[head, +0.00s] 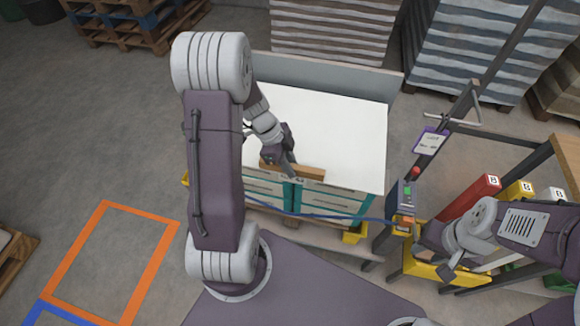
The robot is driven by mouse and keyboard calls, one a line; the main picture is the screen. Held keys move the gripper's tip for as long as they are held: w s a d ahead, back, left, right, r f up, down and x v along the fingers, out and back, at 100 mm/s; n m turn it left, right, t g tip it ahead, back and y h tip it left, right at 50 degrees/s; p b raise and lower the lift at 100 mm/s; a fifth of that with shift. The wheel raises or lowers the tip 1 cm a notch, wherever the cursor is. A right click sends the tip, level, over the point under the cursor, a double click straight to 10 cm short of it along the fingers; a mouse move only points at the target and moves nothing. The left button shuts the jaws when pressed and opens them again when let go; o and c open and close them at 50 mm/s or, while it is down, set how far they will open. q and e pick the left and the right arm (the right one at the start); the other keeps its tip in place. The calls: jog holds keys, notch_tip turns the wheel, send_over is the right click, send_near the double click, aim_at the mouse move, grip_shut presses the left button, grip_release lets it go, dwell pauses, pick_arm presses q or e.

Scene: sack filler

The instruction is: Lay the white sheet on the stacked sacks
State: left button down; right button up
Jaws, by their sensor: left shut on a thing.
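A grey panel (330,75) stands behind the sheet. A control post (402,205) and a blue hose (300,214) are at the front right. Red and yellow boxes (470,200) stand further right. Other sack stacks (330,30) are behind.

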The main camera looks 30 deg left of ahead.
pick_arm(q)
jog(key=c, duration=1.2)
grip_release()
jog(key=shift+o, duration=0.2)
jog(key=p+v, duration=0.1)
jog(key=v, duration=0.8)
